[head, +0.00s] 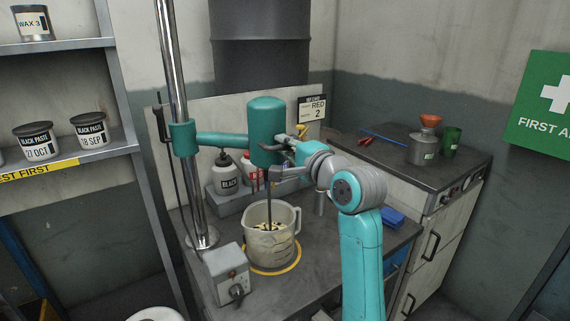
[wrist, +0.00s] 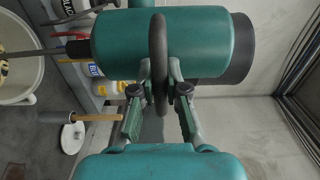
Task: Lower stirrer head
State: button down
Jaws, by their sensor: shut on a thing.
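The stirrer head (head: 266,115) is a teal cylinder on a horizontal arm clamped to a chrome pole (head: 173,85). Its thin shaft (head: 268,190) points down into a pale jug (head: 285,240) holding dark and light bits; the lower end is hidden inside. The jug stands within a yellow ring on the bench. My gripper (head: 287,153) is at the right side of the head. In the wrist view my gripper (wrist: 161,82) is shut on the dark handle (wrist: 159,40) of the stirrer head (wrist: 120,42), one finger on each side.
A control box with a knob (head: 228,275) stands left of the jug. Labelled bottles (head: 225,177) stand behind it. A cabinet (head: 440,160) on the right carries a metal can (head: 422,149) and a green cup (head: 450,141). Shelves with paste tubs (head: 90,130) are at left.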

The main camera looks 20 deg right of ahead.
aim_at(278, 161)
jog(key=shift+f, duration=3.1)
jog(key=c, duration=0.6)
grip_release()
jog(key=shift+r, duration=0.1)
jog(key=shift+r, duration=0.2)
